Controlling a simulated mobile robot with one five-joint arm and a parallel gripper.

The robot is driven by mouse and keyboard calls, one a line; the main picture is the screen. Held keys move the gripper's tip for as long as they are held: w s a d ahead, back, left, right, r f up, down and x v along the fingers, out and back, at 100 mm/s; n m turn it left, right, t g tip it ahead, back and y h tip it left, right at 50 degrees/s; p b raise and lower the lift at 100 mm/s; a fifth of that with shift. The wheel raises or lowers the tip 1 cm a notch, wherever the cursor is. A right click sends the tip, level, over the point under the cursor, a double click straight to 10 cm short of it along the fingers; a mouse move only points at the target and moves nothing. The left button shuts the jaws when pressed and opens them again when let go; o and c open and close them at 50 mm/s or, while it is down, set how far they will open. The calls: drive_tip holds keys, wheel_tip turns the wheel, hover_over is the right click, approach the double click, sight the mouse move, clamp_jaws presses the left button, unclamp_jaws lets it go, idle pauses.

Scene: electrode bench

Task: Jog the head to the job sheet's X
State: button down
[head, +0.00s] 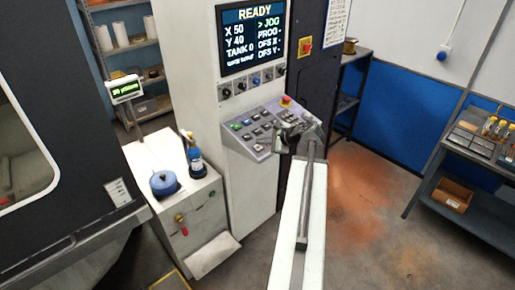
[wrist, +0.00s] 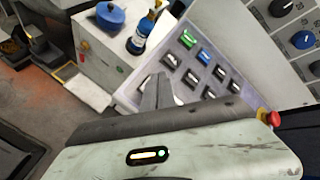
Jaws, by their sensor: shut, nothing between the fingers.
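The machine's screen (head: 252,38) reads READY, X 50, Y 40, TANK 0, with ">JOG" at the right and PROG, DFS X and DFS Y lines below it. Under it is a row of knobs (head: 253,80). The sloped button panel (head: 258,128) carries several dark and light keys and one green key; it also shows in the wrist view (wrist: 232,48). My gripper (head: 290,130) is shut and empty, over the panel's right part. In the wrist view its fingers (wrist: 158,90) partly cover the lower keys. I cannot tell whether they touch a key.
A red emergency button (head: 286,100) sits at the panel's upper right. A white cabinet left of the panel bears a blue pot (head: 164,183) and a blue bottle (head: 195,158). A tool bench (head: 470,150) stands at the right. Floor between is clear.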

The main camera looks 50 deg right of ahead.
drive_tip(key=shift+f, duration=0.1)
idle(0.5)
drive_tip(key=shift+w+f+b, duration=0.1)
drive_tip(key=shift+f+b, duration=0.2)
drive_tip(key=shift+b, duration=0.15)
drive_tip(key=shift+f+b, duration=0.4)
idle(0.3)
drive_tip(key=shift+r, duration=0.1)
drive_tip(key=shift+r+p, duration=0.75)
drive_tip(key=shift+p, duration=0.1)
drive_tip(key=r+p, duration=0.2)
drive_tip(key=s+r+p, duration=0.1)
drive_tip(key=r+p, duration=0.2)
drive_tip(key=shift+s, duration=0.15)
idle(2.4)
